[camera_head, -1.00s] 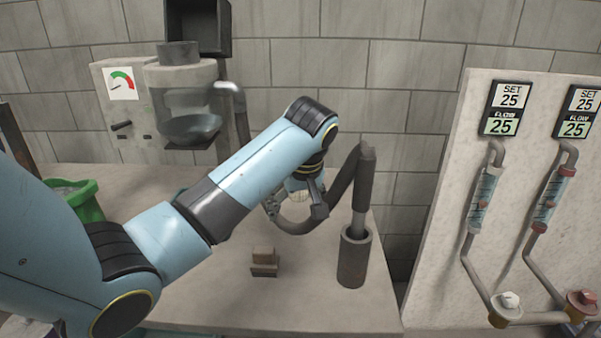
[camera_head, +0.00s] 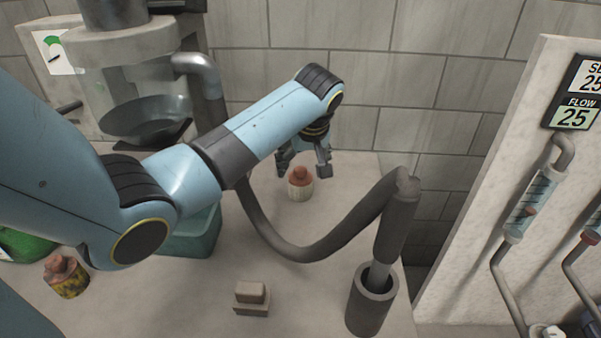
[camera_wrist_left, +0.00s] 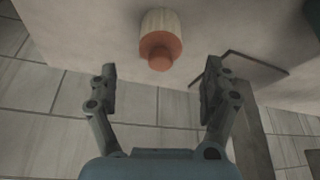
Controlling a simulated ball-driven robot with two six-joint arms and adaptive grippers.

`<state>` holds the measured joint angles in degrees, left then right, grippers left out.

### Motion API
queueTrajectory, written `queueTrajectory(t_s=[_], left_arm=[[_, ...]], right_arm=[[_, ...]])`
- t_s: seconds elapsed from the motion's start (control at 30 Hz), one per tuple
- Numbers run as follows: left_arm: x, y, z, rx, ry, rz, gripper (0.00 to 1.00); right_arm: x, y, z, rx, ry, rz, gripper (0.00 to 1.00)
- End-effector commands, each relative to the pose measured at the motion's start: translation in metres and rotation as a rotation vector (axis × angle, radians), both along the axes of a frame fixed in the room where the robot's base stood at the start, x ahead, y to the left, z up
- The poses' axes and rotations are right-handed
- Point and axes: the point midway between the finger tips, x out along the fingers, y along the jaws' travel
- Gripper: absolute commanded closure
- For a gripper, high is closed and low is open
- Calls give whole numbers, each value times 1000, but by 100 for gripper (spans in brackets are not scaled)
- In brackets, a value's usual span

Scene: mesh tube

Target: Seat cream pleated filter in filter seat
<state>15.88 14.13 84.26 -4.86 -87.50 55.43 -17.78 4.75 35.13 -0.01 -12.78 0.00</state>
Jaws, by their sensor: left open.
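The cream pleated filter (camera_head: 298,191) has an orange-brown knobbed cap and stands upright on the table near the back wall. In the left wrist view the filter (camera_wrist_left: 159,22) shows ahead of the fingers, its cap towards me. My left gripper (camera_head: 304,165) is open and empty, just above and behind the filter in the head view, apart from it. Its two fingers (camera_wrist_left: 160,80) show spread in the left wrist view. I cannot tell which thing is the filter seat. My right gripper is not in view.
A thick grey hose (camera_head: 330,246) loops across the table to a dark cylindrical holder (camera_head: 368,304). A small tan block (camera_head: 251,297), a teal bin (camera_head: 190,240) and a yellow-brown capped item (camera_head: 67,280) are nearby. A flow panel (camera_head: 480,200) stands at right.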

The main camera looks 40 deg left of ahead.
Motion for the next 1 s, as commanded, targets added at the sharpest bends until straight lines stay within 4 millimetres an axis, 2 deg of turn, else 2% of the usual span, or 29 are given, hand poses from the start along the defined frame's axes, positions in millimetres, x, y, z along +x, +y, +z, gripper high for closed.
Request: queueTrajectory(t_s=[0.27,0.4,0.67,1.0], left_arm=[[7,16,-31,0,2,2,17],[11,20,-46,-1,0,1,17],[12,21,-49,0,-2,-1,17],[12,21,-49,0,-1,0,62]], right_arm=[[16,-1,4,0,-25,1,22],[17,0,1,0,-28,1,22],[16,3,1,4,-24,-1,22],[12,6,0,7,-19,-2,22]])
